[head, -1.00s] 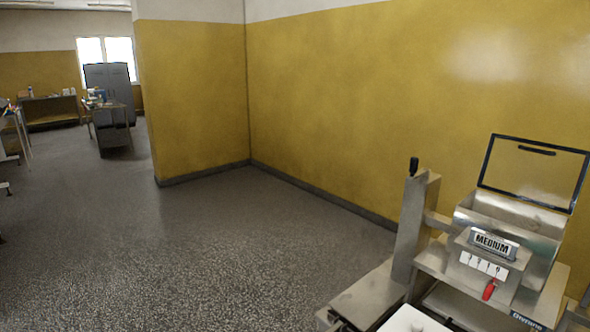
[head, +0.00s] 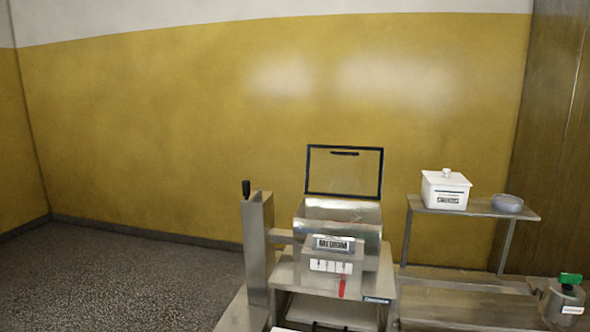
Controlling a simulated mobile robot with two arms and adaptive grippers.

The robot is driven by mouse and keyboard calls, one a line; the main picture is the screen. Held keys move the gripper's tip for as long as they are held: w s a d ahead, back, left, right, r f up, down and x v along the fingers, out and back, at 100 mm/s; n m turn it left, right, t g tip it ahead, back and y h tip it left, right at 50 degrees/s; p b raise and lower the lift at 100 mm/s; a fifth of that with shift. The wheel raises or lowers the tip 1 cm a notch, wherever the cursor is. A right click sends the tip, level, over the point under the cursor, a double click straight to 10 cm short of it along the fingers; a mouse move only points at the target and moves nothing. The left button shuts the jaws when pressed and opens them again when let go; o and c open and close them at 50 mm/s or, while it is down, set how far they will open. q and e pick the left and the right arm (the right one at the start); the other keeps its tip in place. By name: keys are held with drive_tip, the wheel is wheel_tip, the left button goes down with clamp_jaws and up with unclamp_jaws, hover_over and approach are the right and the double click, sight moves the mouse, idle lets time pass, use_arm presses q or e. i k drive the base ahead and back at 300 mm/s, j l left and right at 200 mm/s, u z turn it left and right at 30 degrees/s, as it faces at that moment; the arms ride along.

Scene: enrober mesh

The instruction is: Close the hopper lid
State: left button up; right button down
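The hopper lid (head: 344,188) is a clear panel with a black frame and a dark handle bar near its top edge. It stands upright, raised at the back of the steel hopper (head: 340,215), whose top is open. The hopper sits on a steel machine with a label plate, a row of small white tags and a red lever (head: 342,287) on its front. Neither of my grippers is in the head view.
A steel post (head: 257,245) with a black knob stands left of the hopper. A shelf (head: 522,213) at right holds a white lidded box (head: 445,190) and a grey bowl (head: 507,203). A green-topped container (head: 566,295) is at far right. Open floor (head: 110,285) lies left.

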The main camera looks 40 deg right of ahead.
sight(382, 150)
drive_tip(key=i+j+u, duration=0.4)
drive_tip(key=i+u, duration=0.2)
drive_tip(key=i, duration=0.15)
drive_tip(key=i+u, duration=0.35)
drive_tip(key=i+z, duration=0.3)
drive_tip(key=i, duration=0.25)
drive_tip(key=i+j+z, duration=0.35)
drive_tip(key=i, duration=0.2)
drive_tip(key=i+l+z, duration=0.25)
drive_tip(key=z, duration=0.2)
drive_tip(key=i+l+z, duration=0.1)
drive_tip(key=i+z, duration=0.6)
drive_tip(key=z, duration=0.25)
drive_tip(key=i+z, duration=0.45)
drive_tip(key=i+j+z, duration=0.2)
drive_tip(key=z, duration=0.25)
drive_tip(key=i+z, duration=0.3)
drive_tip(key=z, duration=0.15)
drive_tip(key=i+j+z, duration=0.2)
drive_tip(key=z, duration=0.25)
drive_tip(key=i+j+z, duration=0.3)
drive_tip(key=z, duration=0.2)
drive_tip(key=i+j+z, duration=0.2)
drive_tip(key=j+z, duration=0.25)
drive_tip(key=i+j+z, duration=0.15)
drive_tip(key=j+z, duration=0.15)
drive_tip(key=z, duration=0.15)
drive_tip(key=j+z, duration=0.45)
drive_tip(key=i, duration=0.05)
